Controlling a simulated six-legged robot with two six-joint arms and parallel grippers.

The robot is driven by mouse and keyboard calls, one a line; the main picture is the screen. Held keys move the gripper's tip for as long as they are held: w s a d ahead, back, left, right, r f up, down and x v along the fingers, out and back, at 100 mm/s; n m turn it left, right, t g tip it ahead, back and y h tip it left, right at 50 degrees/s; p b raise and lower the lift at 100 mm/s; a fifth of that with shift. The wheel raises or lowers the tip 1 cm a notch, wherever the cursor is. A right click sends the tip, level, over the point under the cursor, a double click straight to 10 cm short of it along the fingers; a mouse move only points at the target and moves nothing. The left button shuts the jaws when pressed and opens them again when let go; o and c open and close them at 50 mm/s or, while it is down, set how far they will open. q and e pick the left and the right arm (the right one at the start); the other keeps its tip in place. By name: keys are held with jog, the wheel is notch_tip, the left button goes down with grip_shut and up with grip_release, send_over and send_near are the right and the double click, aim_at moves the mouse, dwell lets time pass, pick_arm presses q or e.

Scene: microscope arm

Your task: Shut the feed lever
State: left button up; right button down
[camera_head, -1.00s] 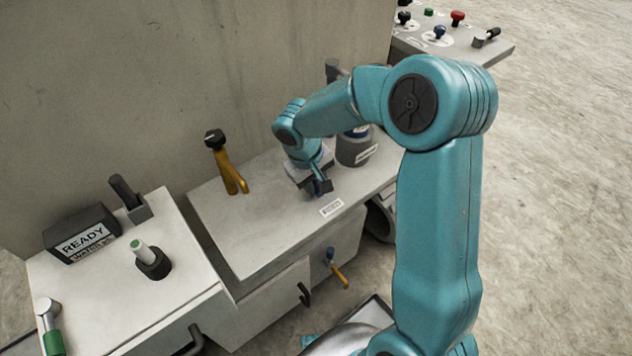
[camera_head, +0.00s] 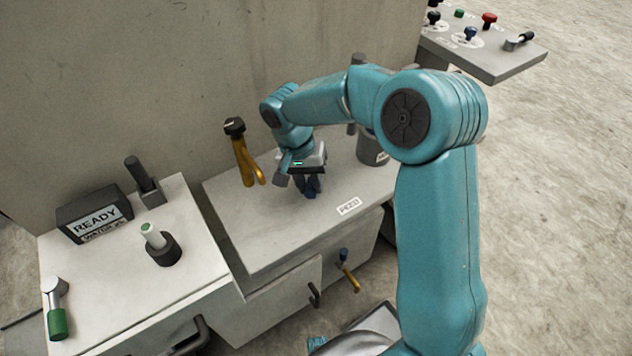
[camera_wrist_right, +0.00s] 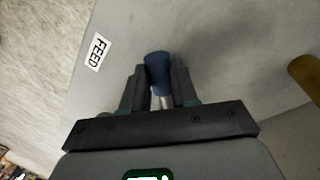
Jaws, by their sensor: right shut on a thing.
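The feed lever (camera_wrist_right: 158,72) has a blue grip and a pale metal stem. In the right wrist view it stands between the two dark fingers of my right gripper (camera_wrist_right: 158,88), which is shut on it. In the head view the right gripper (camera_head: 309,187) is low over the grey bench, and the lever is mostly hidden by it. A white FEED label (camera_wrist_right: 97,52) lies on the bench; in the head view it is right of the gripper (camera_head: 348,206). My left gripper is not in view.
A wall rises behind.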

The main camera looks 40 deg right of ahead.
jog(key=shift+w+a+m, duration=0.1)
jog(key=shift+w+m, duration=0.2)
dwell(0.4)
jog(key=c, duration=0.9)
grip_release()
jog(key=shift+o, duration=0.2)
notch_tip(320, 180, up, 16)
jog(key=w+a+p, duration=0.2)
jog(key=p, duration=0.1)
jog(key=shift+w, duration=0.2)
